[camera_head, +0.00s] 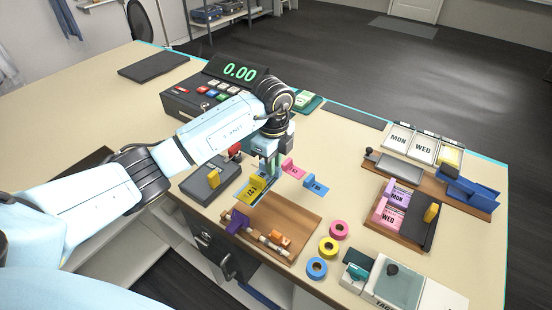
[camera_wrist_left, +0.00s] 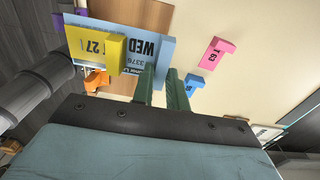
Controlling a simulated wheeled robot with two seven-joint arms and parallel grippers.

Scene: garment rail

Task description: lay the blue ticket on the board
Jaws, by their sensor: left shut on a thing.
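My left gripper (camera_head: 270,168) has its green fingers pointing down beside the upper left of the brown wooden board (camera_head: 296,216). It is shut on the blue ticket (camera_head: 242,190), a flat light-blue card. In the left wrist view the ticket (camera_wrist_left: 152,50) shows printed "WED" and "3376", with its edge at the finger tips (camera_wrist_left: 162,88). A yellow tag marked "T 27" (camera_wrist_left: 113,55) overlaps the ticket and hides part of it. The board (camera_wrist_left: 140,10) shows partly behind the ticket. Whether the ticket touches the board cannot be told. My right gripper is out of view.
A pink tag (camera_head: 293,168) and a blue tag (camera_head: 316,186) stand right of the gripper. Tape rolls (camera_head: 329,247) lie right of the board. An orange piece (camera_head: 279,240) sits near the board's front.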

